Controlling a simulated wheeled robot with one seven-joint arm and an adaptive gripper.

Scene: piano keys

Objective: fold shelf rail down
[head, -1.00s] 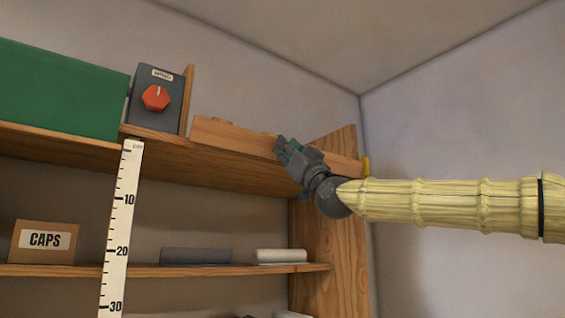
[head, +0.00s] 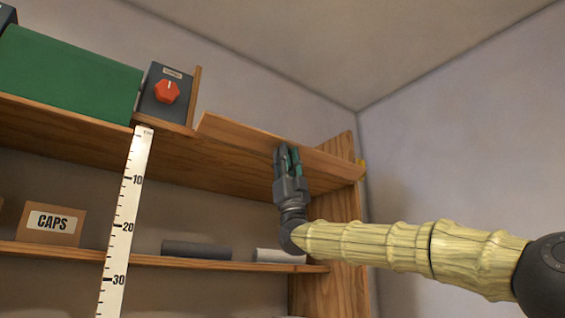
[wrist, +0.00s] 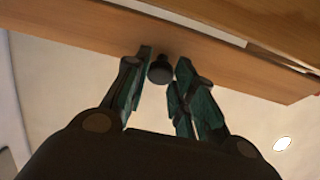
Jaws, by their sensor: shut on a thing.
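The shelf rail (head: 240,136) is a wooden board along the front edge of the top shelf, at its right part. It leans outward at a slant, its face turned partly downward. A dark round knob (wrist: 160,70) sits on the rail's face in the wrist view; my gripper hides it in the head view. My gripper (head: 287,151) points up at the rail from below and front. In the wrist view, its green-padded fingers (wrist: 162,74) are on either side of the knob, shut on it. The rail (wrist: 90,38) spans the top of that view.
A dark box with a red dial (head: 167,91) and a green box (head: 70,75) stand left of the rail on the top shelf. A ruler (head: 125,220) hangs in front. The right side is open.

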